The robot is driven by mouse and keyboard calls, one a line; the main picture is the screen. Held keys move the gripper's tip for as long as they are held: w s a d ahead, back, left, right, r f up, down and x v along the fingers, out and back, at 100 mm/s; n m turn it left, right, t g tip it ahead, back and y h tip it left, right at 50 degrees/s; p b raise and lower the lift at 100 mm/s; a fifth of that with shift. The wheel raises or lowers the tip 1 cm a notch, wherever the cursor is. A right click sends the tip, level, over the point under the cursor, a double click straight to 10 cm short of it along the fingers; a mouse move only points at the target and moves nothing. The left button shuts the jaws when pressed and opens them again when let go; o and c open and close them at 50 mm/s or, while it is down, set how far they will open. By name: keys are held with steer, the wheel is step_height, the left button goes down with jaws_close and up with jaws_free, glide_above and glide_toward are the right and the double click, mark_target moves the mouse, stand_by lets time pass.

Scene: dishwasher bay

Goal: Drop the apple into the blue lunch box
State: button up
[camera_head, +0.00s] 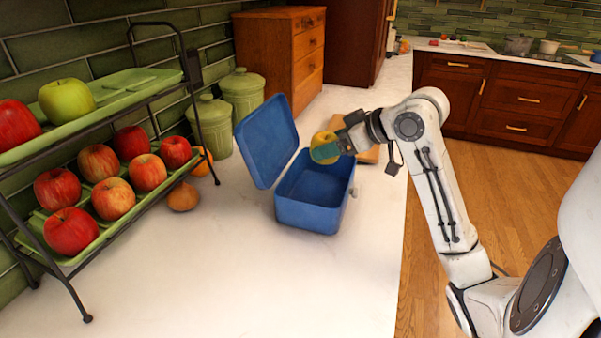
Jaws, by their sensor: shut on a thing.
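The blue lunch box (308,216) stands on the white counter with its lid (265,140) swung open to the left. Its inside looks empty where I can see it.
A two-tier rack (103,240) with green trays of several apples stands at left. An onion (183,196) and an orange (203,164) lie beside it. Green canisters (211,124) and a wooden drawer cabinet (280,50) stand behind. The front counter is clear.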

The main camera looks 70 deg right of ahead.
steer(key=o, duration=1.2)
steer(key=shift+c, duration=0.2)
steer(key=v, duration=1)
steer(key=shift+s+r, duration=0.25)
steer(key=shift+s, duration=0.05)
